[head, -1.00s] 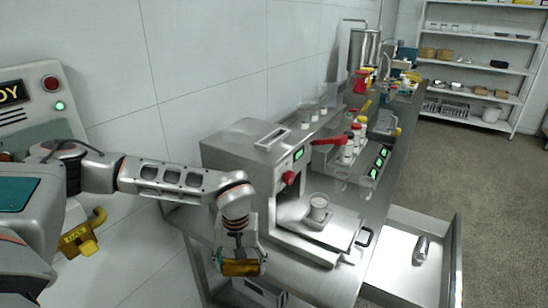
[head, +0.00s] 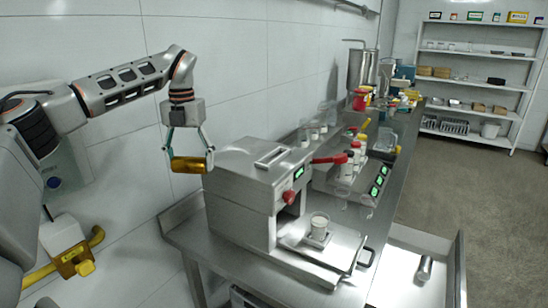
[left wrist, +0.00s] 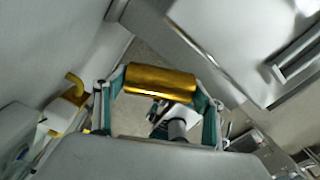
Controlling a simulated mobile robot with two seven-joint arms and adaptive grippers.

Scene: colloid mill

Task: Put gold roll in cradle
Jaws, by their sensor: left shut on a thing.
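My left gripper (head: 189,149) is shut on the gold roll (head: 188,165), a short shiny cylinder held crosswise between the fingertips. It hangs in the air just left of the steel machine's upper edge. The left wrist view shows the gold roll (left wrist: 160,80) between the two teal-lined fingers (left wrist: 160,98). A yellow fixture (head: 75,260) with a curved yellow arm sits at lower left, below and apart from the roll; I cannot tell whether it is the cradle. My right gripper is not in view.
The steel machine (head: 245,190) with a red lever and a white cup (head: 319,225) stands on the steel bench (head: 190,240). Bottles and jars line the bench behind. An open drawer (head: 398,285) juts out at right. A white tiled wall runs behind the arm.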

